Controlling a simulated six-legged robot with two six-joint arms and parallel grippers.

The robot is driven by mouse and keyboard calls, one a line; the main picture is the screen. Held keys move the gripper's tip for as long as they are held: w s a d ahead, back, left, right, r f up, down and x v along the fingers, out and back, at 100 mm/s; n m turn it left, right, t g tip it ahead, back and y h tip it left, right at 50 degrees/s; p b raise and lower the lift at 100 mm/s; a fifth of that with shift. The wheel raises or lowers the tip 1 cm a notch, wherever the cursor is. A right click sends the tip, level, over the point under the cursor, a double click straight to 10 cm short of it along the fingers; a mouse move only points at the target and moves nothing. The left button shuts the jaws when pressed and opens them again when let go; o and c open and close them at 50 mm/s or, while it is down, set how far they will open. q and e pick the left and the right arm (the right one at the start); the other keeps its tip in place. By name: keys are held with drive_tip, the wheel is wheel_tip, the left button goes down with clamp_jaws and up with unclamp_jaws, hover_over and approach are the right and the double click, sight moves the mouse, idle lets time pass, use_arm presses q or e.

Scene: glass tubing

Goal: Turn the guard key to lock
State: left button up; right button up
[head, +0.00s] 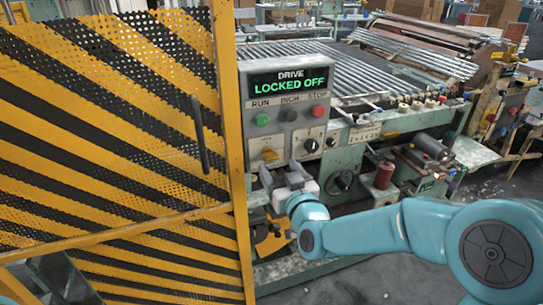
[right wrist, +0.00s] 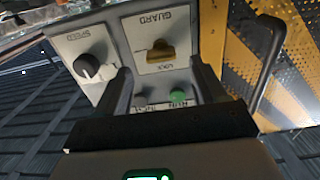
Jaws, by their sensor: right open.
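The brass guard key (head: 269,154) sits in the grey control box under a lit display (head: 289,81) that reads "DRIVE LOCKED OFF" in green. In the right wrist view the key (right wrist: 161,50) shows on a white plate (right wrist: 160,38) marked GUARD and LOCK, seen upside down. My right gripper (head: 287,180) is just below the key in the head view. In the wrist view its two fingers (right wrist: 163,82) are apart with nothing between them, and the key shows beyond the gap. The key looks clear of both fingers. My left gripper is out of view.
A yellow-and-black mesh guard door (head: 110,110) with a dark handle (head: 200,135) stands close at the left. A black speed knob (head: 311,146) is right of the key. Green, grey and red buttons sit above. A roller bed (head: 350,75) lies behind.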

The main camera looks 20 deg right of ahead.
sight(273, 160)
drive_tip(key=w, duration=0.4)
drive_tip(key=shift+w+a+p, duration=0.1)
drive_tip(key=shift+w+p, duration=0.3)
drive_tip(key=c, duration=1.1)
drive_tip(key=shift+o, duration=0.2)
